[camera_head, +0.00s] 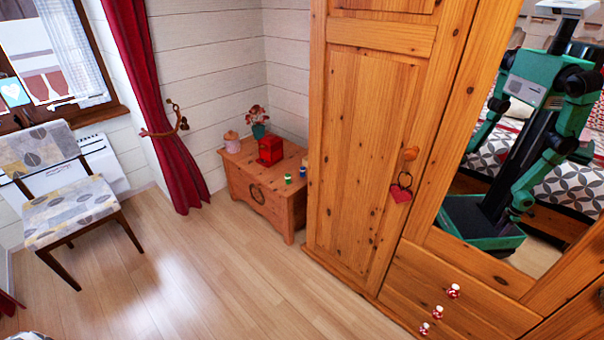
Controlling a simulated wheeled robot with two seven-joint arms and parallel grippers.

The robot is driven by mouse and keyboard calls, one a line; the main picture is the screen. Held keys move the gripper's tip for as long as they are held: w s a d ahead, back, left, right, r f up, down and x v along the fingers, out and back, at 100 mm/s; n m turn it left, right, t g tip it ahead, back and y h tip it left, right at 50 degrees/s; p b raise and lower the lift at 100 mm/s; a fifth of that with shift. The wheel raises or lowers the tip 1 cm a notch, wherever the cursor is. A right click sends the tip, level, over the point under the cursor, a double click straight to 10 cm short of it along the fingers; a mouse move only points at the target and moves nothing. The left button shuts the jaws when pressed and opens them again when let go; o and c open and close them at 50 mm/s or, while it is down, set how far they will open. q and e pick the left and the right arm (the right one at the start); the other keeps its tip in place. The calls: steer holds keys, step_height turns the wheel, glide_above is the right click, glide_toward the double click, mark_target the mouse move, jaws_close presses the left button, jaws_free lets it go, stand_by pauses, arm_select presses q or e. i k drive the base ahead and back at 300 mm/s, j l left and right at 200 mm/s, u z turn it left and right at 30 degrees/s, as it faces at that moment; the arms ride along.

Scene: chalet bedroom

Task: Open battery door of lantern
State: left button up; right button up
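A red box-like object (270,149), which looks like the lantern, stands on the wooden chest (274,190) near the back wall. It is small in the picture, and I cannot make out a battery door on it. Two small cylinders, one green (288,178) and one bluish (303,172), stand on the chest in front of it and to its right. They may be batteries. Neither of my grippers is directly in view. My body shows only as a reflection in the wardrobe mirror (476,170), where the gripper states cannot be read.
A potted flower (259,130) and a pink-and-tan jar (232,142) share the chest top. The tall wooden wardrobe (365,150) stands right of the chest. A patterned chair (70,208) is at the left, beside a red curtain (146,90). The floor (205,275) before the chest is clear.

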mark_target(270, 142)
steer(key=i+j+z, duration=0.35)
steer(key=i+j, duration=0.65)
steer(key=i, duration=0.15)
